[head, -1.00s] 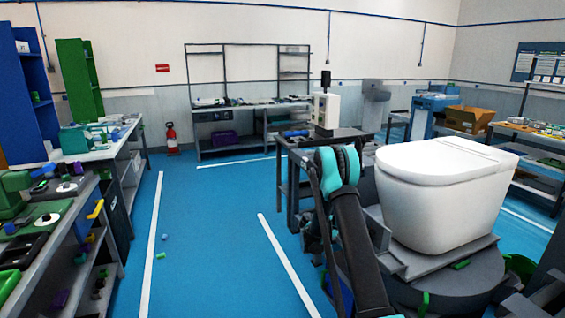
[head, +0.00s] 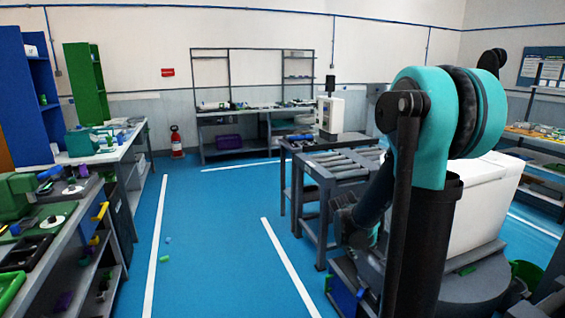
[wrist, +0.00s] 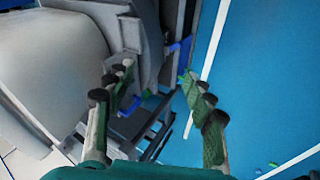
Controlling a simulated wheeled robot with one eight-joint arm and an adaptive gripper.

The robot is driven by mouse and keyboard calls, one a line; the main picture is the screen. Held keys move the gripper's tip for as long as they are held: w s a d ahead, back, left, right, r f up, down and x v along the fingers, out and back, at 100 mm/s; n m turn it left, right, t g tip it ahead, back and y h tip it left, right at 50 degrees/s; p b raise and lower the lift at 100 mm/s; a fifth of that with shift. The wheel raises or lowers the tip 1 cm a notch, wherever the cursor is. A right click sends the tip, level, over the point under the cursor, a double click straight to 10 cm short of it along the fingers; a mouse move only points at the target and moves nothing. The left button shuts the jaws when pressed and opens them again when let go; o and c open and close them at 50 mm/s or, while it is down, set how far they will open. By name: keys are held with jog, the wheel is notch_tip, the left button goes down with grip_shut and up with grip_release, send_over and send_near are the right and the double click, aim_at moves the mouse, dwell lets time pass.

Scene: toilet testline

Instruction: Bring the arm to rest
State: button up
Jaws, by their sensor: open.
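My gripper (wrist: 155,80) is open in the wrist view, with its fingers wide apart and nothing between them. It hangs over the blue floor and the grey stand beside the white toilet (wrist: 58,62). In the head view my arm (head: 430,190) is raised and bent, its teal and black joint large in the right foreground. It hides much of the toilet (head: 485,205). The gripper cannot be clearly made out in the head view.
The toilet sits on a round grey turntable (head: 478,280). A roller table (head: 340,163) stands left of the arm. A cluttered workbench (head: 70,230) runs along the left side. The blue floor (head: 215,235) between them is mostly clear, with small bits lying on it.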

jog(key=s+a+f+m+y, duration=0.1)
jog(key=s+a, duration=0.3)
jog(key=s, duration=0.5)
jog(key=s+a+f+m+y, duration=0.1)
jog(key=s+a+y, duration=0.3)
jog(key=s, duration=0.6)
jog(key=shift+s+a, duration=0.25)
jog(key=shift+a, duration=0.05)
